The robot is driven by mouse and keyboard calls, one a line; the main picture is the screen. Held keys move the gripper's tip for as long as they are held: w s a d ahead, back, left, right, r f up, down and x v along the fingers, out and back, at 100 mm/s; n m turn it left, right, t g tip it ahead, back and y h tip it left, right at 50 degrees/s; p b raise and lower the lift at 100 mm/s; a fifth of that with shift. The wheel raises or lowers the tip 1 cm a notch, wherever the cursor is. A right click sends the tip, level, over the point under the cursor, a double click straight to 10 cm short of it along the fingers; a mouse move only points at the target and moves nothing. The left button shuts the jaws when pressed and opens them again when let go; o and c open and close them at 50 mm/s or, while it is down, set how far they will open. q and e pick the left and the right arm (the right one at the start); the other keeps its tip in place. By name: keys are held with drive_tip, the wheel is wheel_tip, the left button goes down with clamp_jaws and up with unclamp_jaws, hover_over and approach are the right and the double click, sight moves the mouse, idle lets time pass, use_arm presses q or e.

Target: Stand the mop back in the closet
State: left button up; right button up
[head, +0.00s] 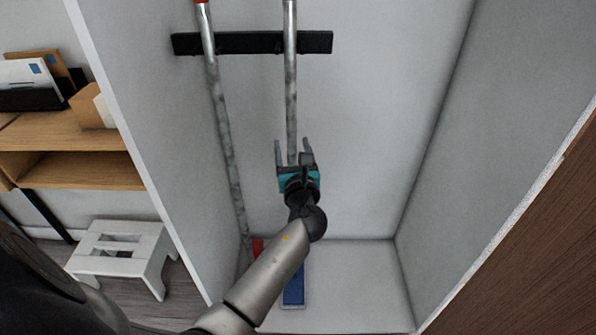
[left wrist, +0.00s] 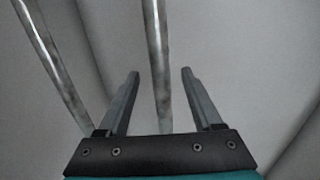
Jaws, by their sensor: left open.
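The mop, a grey pole (head: 291,90) with a blue flat head (head: 293,291), stands upright inside the white closet (head: 370,130). Its head rests on the closet floor and its upper pole is at the black wall rack (head: 320,42). My left gripper (head: 293,143) is open at the lower half of the pole. In the left wrist view the pole (left wrist: 156,45) runs between the two spread fingers of the gripper (left wrist: 160,74), with gaps on both sides. My forearm hides part of the lower pole. My right gripper is not in view.
A second pole (head: 222,115) with a red top leans at the rack on the left; a red part (head: 258,246) shows at its foot. Closet walls stand on both sides. A brown panel (head: 530,250) is at right. A white stool (head: 120,245) and wooden shelf (head: 75,170) stand outside left.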

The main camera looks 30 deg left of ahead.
use_arm(q)
drive_tip(key=shift+s+d, duration=0.3)
drive_tip(key=p+v, duration=0.4)
drive_tip(key=v, duration=0.9)
drive_tip(key=shift+s+d, duration=0.25)
drive_tip(key=shift+s, duration=0.05)
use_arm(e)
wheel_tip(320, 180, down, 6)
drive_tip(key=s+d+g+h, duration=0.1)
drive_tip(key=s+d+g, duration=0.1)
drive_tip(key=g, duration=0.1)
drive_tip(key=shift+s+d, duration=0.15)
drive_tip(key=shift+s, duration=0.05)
